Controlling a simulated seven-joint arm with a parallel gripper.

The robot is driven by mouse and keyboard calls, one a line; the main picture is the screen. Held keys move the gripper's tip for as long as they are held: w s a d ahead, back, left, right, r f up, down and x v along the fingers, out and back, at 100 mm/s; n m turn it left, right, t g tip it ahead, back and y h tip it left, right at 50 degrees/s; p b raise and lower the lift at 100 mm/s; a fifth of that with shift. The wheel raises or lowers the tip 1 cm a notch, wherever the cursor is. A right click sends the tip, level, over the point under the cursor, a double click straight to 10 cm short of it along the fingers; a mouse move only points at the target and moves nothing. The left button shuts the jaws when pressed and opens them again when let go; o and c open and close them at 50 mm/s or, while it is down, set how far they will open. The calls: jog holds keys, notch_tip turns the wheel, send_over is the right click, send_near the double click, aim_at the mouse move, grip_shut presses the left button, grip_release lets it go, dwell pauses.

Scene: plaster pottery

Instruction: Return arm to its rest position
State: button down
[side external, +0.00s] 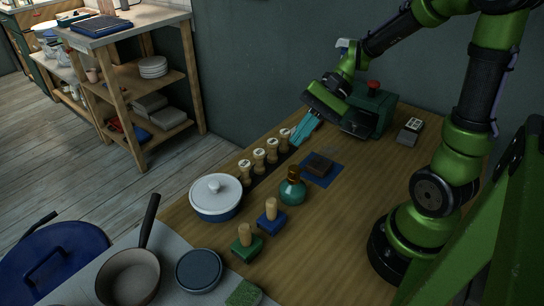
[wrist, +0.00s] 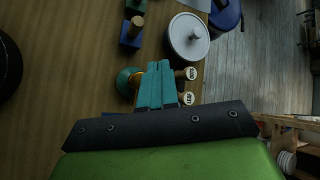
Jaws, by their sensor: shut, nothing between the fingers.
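My gripper (side external: 304,130) with teal fingers is shut and empty. It hangs above the far part of the wooden table (side external: 330,235), close to the far end of a row of wooden stamps (side external: 258,156). In the wrist view my fingers (wrist: 157,66) lie together, and the stamps (wrist: 189,98) show beside them, partly hidden. My green arm stands at the right of the table, its upper part cut off by the frame.
A green box (side external: 369,112) with a red knob stands behind my gripper. A teal bottle (side external: 292,188), dark block (side external: 320,163) on a blue mat, white-lidded pot (side external: 215,198), blue (side external: 270,219) and green (side external: 246,246) handled blocks stand nearby. The table's right-front area is clear.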

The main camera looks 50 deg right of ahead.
jog(key=s+a+r+n+t+h, duration=0.3)
jog(key=s+r+n+t+h, duration=0.1)
jog(key=r+n, duration=0.4)
jog(key=s+h, duration=0.1)
jog(key=h, duration=0.1)
jog(key=shift+s+a+n+h, duration=0.2)
jog(key=shift+n+h, duration=0.1)
jog(key=shift+n, duration=0.1)
